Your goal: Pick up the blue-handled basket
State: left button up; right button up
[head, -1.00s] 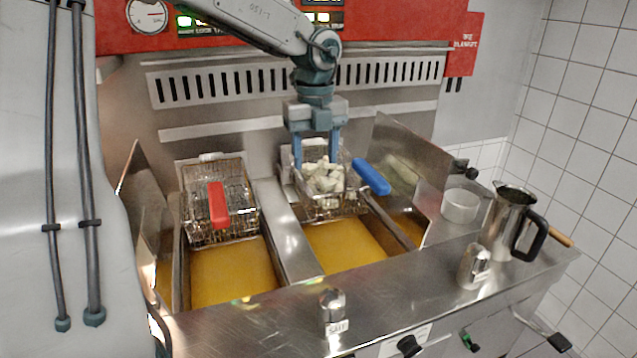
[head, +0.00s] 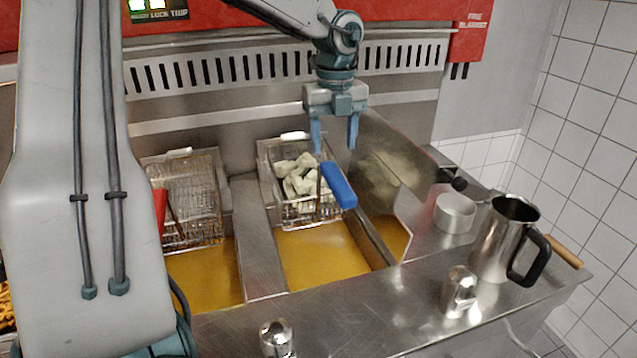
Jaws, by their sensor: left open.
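The blue-handled basket (head: 297,212) hangs at the back of the right oil vat and holds pale food pieces (head: 297,180). Its blue handle (head: 339,185) sticks out toward the front right. My left gripper (head: 334,150) points down, open and empty, just above the back end of the blue handle. I cannot tell whether a fingertip touches the handle. My right gripper is not in view.
A second wire basket (head: 190,195) with a red handle (head: 159,208) hangs over the left vat. A metal jug (head: 497,240), a round tin (head: 455,213) and shakers (head: 459,292) stand on the steel counter (head: 375,325). A splash panel (head: 385,165) rises right of the blue-handled basket.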

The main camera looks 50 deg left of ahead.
aim_at(329, 165)
pick_arm(q)
jog(key=s+f, duration=0.1)
jog(key=f, duration=0.2)
jog(key=shift+s+f, duration=0.15)
jog(key=shift+s, duration=0.25)
jog(key=f, duration=0.1)
jog(key=f+p, duration=0.1)
jog(key=f, duration=0.1)
jog(key=f+p, duration=0.1)
jog(key=f, duration=0.1)
jog(key=shift+w+a+f, duration=0.1)
jog(key=shift+w+a, duration=0.05)
jog(key=shift+w, duration=0.2)
jog(key=shift+f+p, duration=0.3)
jog(key=shift+f, duration=0.3)
jog(key=shift+r, duration=0.1)
grip_shut()
